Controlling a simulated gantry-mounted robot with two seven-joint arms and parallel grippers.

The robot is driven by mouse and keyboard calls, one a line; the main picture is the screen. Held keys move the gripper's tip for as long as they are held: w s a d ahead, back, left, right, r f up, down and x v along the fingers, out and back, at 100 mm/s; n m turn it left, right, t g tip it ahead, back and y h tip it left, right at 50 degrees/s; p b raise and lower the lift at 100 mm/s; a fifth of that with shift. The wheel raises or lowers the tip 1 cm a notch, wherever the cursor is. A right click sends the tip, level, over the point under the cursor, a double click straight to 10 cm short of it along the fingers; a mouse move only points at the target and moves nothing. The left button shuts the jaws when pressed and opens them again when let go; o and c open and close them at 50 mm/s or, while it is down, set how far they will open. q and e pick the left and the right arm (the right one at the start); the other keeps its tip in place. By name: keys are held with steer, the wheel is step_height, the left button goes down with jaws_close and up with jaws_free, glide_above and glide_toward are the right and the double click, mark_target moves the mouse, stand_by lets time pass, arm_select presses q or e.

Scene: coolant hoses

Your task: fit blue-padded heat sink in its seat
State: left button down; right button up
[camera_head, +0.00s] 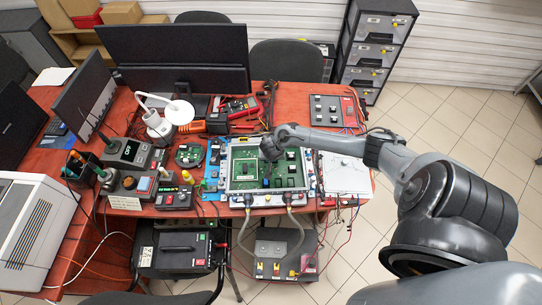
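A green circuit board (243,172) lies in a light metal frame on the table. My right arm reaches in from the right, and its gripper (270,151) is over the upper middle of the board. The gripper is small and seen from above, so its fingers and anything between them cannot be made out. Small dark blocks (291,169) stand on the right part of the board. A small blue spot (266,183) shows near the board's lower middle. I cannot tell which part is the blue-padded heat sink, or where its seat is. My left gripper is not in view.
Two grey hoses (291,217) hang from the frame's front edge. A multimeter (241,107), cables and a monitor (174,52) stand behind it. Control boxes (174,199) and a lamp (178,111) crowd the left. A white sheet (345,175) lies to the right.

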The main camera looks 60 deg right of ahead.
stand_by(0.8)
steer(key=o, duration=1.1)
steer(key=shift+f, duration=0.1)
steer(key=shift+w, duration=0.1)
steer(key=shift+o, duration=1.3)
steer(key=shift+p, duration=0.35)
